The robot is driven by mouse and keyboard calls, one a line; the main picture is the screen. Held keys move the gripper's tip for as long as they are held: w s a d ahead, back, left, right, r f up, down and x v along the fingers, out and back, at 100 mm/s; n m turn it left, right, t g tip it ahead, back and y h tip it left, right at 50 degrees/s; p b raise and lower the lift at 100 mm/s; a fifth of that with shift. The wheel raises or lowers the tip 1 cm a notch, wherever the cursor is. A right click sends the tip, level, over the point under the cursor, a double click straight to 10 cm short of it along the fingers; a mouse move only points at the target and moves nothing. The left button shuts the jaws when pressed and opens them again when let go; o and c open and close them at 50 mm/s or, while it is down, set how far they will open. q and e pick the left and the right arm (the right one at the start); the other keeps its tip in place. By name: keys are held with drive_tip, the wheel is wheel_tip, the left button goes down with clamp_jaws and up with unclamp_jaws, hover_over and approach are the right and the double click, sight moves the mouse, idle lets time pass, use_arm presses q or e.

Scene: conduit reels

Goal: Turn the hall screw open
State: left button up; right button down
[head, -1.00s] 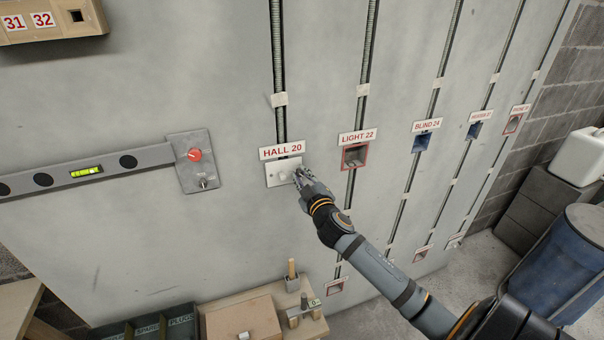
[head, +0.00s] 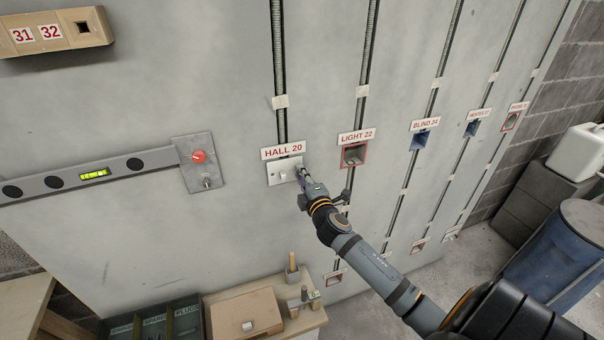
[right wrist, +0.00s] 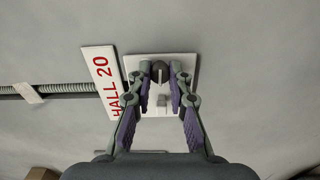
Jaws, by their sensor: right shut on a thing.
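The white HALL 20 plate (head: 274,178) is on the grey wall under its red-lettered label (head: 283,152). It also shows in the right wrist view (right wrist: 160,110), with a small pale switch at its middle. A dark round screw head (right wrist: 160,70) with a light slot is near the plate's far edge in that view. My right gripper (head: 302,173) is at the right side of the plate. In the right wrist view its fingertips (right wrist: 160,76) are closed in on both sides of the screw head. The left gripper is not in view.
The LIGHT 22 box (head: 354,155) is open just right of my right gripper. A grey panel with a red knob (head: 198,157) and a spirit level (head: 95,175) are to the left. A wooden box (head: 245,312) and a tray of compartments (head: 150,325) stand below.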

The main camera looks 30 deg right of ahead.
drive_tip(key=shift+n, duration=0.4)
drive_tip(key=c, duration=1.2)
unclamp_jaws()
drive_tip(key=v, duration=1.2)
drive_tip(key=shift+f, duration=0.1)
